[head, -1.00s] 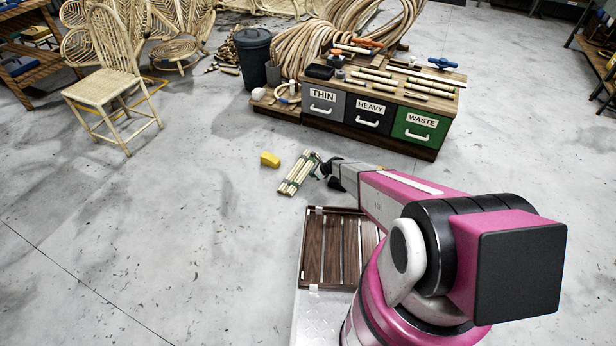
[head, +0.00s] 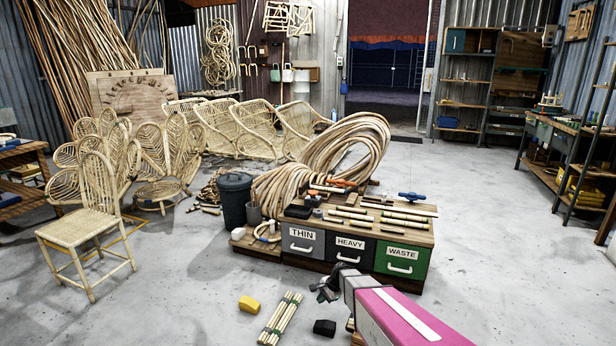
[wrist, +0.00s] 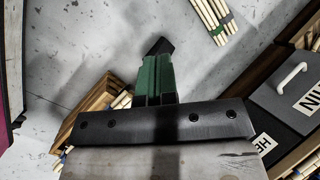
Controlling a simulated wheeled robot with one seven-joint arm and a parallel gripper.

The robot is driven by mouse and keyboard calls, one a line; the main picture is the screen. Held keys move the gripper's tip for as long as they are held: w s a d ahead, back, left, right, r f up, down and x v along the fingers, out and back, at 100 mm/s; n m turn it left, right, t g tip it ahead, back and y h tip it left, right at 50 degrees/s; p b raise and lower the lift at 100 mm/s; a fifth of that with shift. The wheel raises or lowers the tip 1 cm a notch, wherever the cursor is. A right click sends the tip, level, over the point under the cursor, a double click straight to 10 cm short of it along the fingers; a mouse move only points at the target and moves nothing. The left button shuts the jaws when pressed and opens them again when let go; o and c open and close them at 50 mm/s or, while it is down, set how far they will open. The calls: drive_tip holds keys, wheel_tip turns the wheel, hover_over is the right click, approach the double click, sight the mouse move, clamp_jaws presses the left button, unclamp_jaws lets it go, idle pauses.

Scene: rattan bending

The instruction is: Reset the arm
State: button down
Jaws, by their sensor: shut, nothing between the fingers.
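My gripper (head: 326,290) is in the lower middle of the head view, with my pink arm reaching up from the bottom right. It is over the floor in front of the drawer cabinet (head: 355,267). In the wrist view its green fingers with dark tips (wrist: 157,62) are together, with nothing between them. A tied bundle of pale rattan sticks (head: 280,318) lies on the floor to the left of my gripper, apart from it. The bundle also shows at the top right of the wrist view (wrist: 210,18).
A yellow block (head: 249,304) and a black block (head: 324,327) lie on the floor near the bundle. The cabinet has drawers labelled THIN, HEAVY and WASTE, with canes on top. A rattan chair (head: 85,225) and a dark bin (head: 235,200) stand left. Floor to the right is clear.

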drive_tip(key=s+d+r+n+h, duration=0.2)
drive_tip(key=s+d+r+n, duration=0.3)
drive_tip(key=s+r, duration=0.4)
drive_tip(key=s+d+r+n+g+h, duration=0.1)
drive_tip(key=s+d+r+n+h, duration=0.2)
drive_tip(key=s+d+r+n, duration=0.2)
drive_tip(key=s+d+r, duration=0.3)
drive_tip(key=s+r, duration=0.2)
drive_tip(key=r, duration=0.2)
drive_tip(key=shift+s+r+h, duration=0.2)
drive_tip(key=shift+r+h, duration=0.05)
drive_tip(key=shift+h, duration=0.05)
